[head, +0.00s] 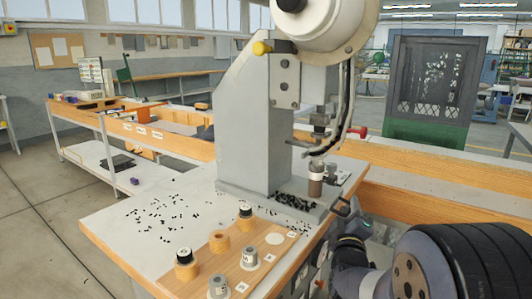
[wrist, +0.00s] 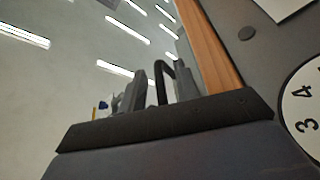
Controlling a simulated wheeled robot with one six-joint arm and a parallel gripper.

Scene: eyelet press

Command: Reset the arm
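My arm (head: 420,262) reaches in from the lower right of the head view, beside the right edge of the press bench. Its end with my gripper (head: 347,212) is small and dark there, next to the press base. In the wrist view my gripper (wrist: 163,88) shows as grey finger parts above a dark bar, with a black curved piece between them. I cannot tell whether it is open or holds anything.
A wooden board (head: 222,262) at the bench front holds small cylinders, some dark-topped (head: 183,256) and some grey (head: 218,286). Black eyelets (head: 165,213) are scattered on the bench (head: 125,240). A numbered dial (wrist: 304,105) is close at the right of the wrist view. Open floor lies left.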

